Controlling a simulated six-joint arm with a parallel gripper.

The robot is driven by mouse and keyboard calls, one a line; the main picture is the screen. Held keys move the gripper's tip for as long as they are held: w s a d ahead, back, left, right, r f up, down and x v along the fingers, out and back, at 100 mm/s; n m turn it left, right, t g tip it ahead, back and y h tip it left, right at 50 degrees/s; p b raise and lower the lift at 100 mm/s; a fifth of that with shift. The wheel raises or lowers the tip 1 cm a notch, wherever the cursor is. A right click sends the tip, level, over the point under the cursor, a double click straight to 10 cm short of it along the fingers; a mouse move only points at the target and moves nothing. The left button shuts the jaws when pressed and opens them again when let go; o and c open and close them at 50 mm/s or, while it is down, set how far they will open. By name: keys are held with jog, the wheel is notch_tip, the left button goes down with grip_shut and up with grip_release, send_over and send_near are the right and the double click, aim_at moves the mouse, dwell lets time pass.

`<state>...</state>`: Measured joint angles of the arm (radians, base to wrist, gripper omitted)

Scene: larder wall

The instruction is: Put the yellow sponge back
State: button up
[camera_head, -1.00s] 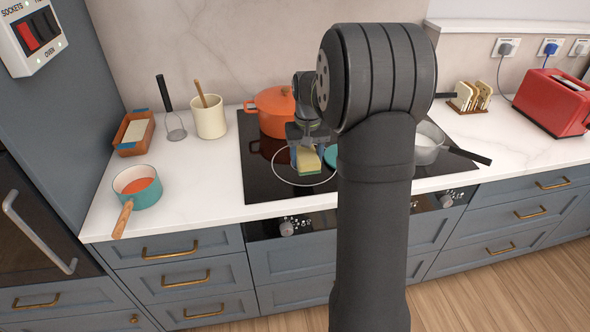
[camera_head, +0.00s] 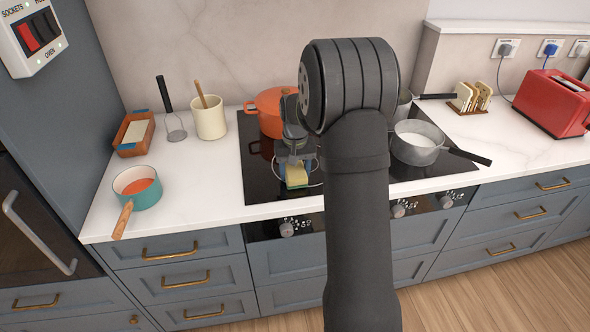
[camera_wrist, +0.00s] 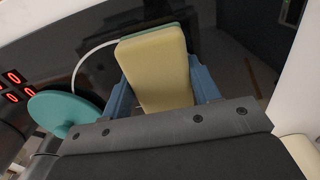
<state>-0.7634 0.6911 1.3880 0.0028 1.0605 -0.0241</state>
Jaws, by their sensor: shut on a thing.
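The yellow sponge (camera_head: 297,176) has a green side and is held over the black hob. My gripper (camera_head: 295,166) is shut on it. In the wrist view the sponge (camera_wrist: 157,72) fills the gap between the blue fingers. A terracotta tray (camera_head: 123,141) at the back left of the counter holds a pale block and something blue; I cannot tell what these are.
The hob (camera_head: 258,181) bears an orange pot (camera_head: 268,112) and a grey saucepan (camera_head: 415,146). A teal pan (camera_head: 147,196), a cream utensil crock (camera_head: 210,120) and an upright masher (camera_head: 175,128) stand to the left. Counter between them is clear. A teal disc (camera_wrist: 62,110) shows in the wrist view.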

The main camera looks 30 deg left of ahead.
aim_at(295, 169)
jog(key=o, duration=1)
jog(key=shift+c, duration=0.2)
notch_tip(295, 169, up, 12)
jog(key=shift+r, duration=0.15)
jog(key=shift+f, duration=4.3)
